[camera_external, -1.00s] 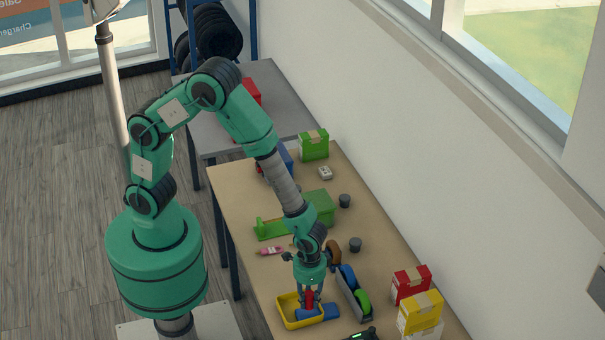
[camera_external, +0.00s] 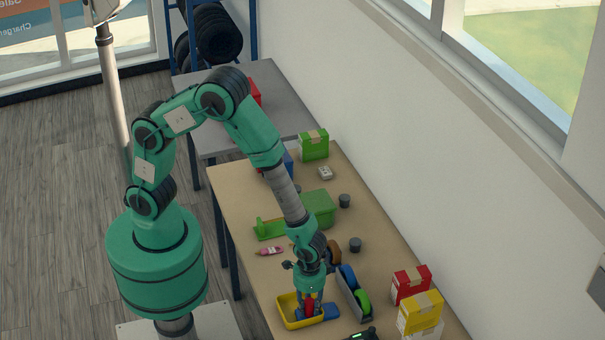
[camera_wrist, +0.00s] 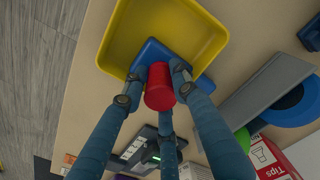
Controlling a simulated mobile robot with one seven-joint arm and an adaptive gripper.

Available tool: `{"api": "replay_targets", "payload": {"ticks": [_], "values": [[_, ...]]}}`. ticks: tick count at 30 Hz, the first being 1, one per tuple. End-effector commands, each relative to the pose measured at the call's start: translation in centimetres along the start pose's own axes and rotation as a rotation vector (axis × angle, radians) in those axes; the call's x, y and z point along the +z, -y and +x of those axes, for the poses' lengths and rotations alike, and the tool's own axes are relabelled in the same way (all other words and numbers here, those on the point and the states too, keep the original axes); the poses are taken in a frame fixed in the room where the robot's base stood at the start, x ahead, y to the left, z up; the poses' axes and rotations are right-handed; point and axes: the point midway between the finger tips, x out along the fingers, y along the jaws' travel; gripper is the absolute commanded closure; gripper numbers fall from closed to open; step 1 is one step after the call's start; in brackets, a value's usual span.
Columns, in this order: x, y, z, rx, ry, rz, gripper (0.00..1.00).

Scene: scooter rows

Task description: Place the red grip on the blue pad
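The red grip (camera_wrist: 159,88) is a short red cylinder between the fingers of my gripper (camera_wrist: 157,80) in the wrist view. The fingers are around it and appear to touch its sides; it also shows in the external view (camera_external: 309,306). The blue pad (camera_wrist: 152,53) lies behind the red grip in the wrist view and overlaps the edge of the yellow tray (camera_wrist: 178,18). In the external view the pad (camera_external: 331,312) sticks out at the tray's right side. My gripper is low over the pad and tray. Whether the grip touches the pad is hidden.
A grey holder with blue and green rolls (camera_external: 352,296) stands just right of the tray. Red (camera_external: 411,283) and yellow (camera_external: 420,312) boxes stand further right. A dark device with a green display (camera_external: 362,335) is at the front.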

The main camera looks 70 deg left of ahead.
Motion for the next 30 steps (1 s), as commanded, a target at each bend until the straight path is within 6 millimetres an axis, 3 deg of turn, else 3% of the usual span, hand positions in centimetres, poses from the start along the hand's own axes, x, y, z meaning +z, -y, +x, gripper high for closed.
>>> {"api": "replay_targets", "payload": {"ticks": [16,30], "values": [[0.0,0.0,-1.1,0.0,0.0,0.0,0.67],[-0.1,0.0,-8.0,0.001,-0.002,0.0,0.67]]}}
